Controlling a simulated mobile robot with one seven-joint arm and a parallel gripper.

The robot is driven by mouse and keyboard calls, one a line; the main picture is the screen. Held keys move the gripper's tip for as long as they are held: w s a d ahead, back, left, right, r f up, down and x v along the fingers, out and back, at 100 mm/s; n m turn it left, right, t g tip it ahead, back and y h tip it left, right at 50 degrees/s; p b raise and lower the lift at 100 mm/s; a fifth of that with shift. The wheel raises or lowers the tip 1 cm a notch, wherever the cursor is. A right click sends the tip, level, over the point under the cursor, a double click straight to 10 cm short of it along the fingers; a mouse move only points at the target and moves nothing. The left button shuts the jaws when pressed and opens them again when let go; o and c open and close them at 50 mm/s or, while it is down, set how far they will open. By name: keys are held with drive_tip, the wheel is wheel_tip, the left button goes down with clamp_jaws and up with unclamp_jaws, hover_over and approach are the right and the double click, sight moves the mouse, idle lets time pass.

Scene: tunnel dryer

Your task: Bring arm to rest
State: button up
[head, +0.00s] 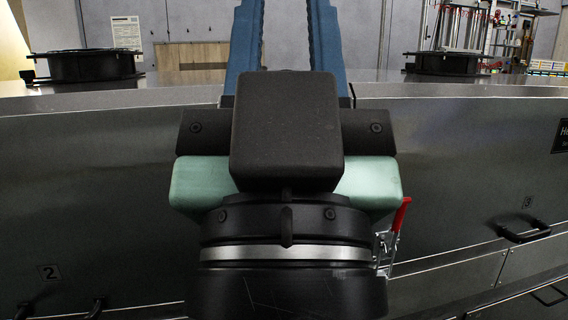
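My gripper (287,20) is in the middle of the head view, seen from behind. Its two blue fingers, ribbed on their inner sides, point up and away. They stand apart with nothing seen between them; the top edge of the view cuts off their tips. My black and pale green wrist parts fill the lower middle and hide part of the steel dryer (110,180) behind. No object is seen in my grip.
A red-handled clamp (399,215) shows just right of my wrist. Black round collars (92,66) (446,63) stand on its top. A grey wall is behind.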

wheel_tip(320, 180, up, 30)
drive_tip(key=p, duration=2.7)
drive_tip(key=shift+f, duration=0.1)
